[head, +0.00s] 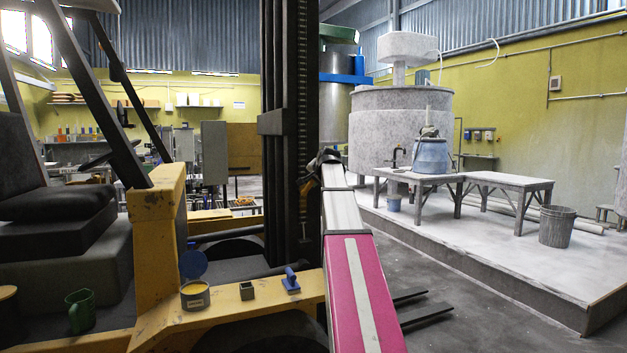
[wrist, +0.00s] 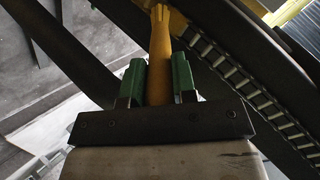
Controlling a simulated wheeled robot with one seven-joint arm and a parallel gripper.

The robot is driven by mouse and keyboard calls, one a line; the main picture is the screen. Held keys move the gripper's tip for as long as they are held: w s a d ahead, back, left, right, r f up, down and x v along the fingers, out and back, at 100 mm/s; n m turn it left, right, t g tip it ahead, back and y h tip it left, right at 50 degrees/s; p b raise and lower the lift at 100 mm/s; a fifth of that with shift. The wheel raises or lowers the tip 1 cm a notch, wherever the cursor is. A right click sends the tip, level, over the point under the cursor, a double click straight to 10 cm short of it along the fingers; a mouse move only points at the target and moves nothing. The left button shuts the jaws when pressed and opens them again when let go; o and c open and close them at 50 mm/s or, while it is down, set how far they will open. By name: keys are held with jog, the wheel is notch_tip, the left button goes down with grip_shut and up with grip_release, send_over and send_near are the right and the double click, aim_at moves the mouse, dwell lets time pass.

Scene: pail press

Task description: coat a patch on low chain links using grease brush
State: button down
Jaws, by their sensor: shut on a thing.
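My gripper (wrist: 158,75) has green fingers shut on the orange-yellow handle of the grease brush (wrist: 160,45) in the wrist view. The handle points away from the palm; the brush's far end runs out at the top of the picture, so its bristles are not visible. The chain (wrist: 262,92) runs diagonally down to the right, beside the handle and apart from the fingers. In the head view, my gripper (head: 324,158) is at the dark mast, close to its chain (head: 304,120). I cannot tell whether the brush touches the links.
An open tin of yellow grease (head: 195,296) with a blue lid (head: 193,264) stands on the yellow truck body (head: 225,307). A small box (head: 247,290) and a blue-handled object (head: 291,280) are beside it. Forks (head: 425,312) lie low at right.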

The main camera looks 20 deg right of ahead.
notch_tip(320, 180, down, 10)
dwell(1.4)
jog(key=shift+r, duration=0.1)
jog(key=s, duration=0.6)
dwell(0.4)
jog(key=shift+s, duration=0.1)
jog(key=s, duration=0.2)
jog(key=shift+s+d, duration=0.15)
jog(key=shift+s, duration=0.25)
jog(key=shift+w, duration=0.1)
dwell(0.7)
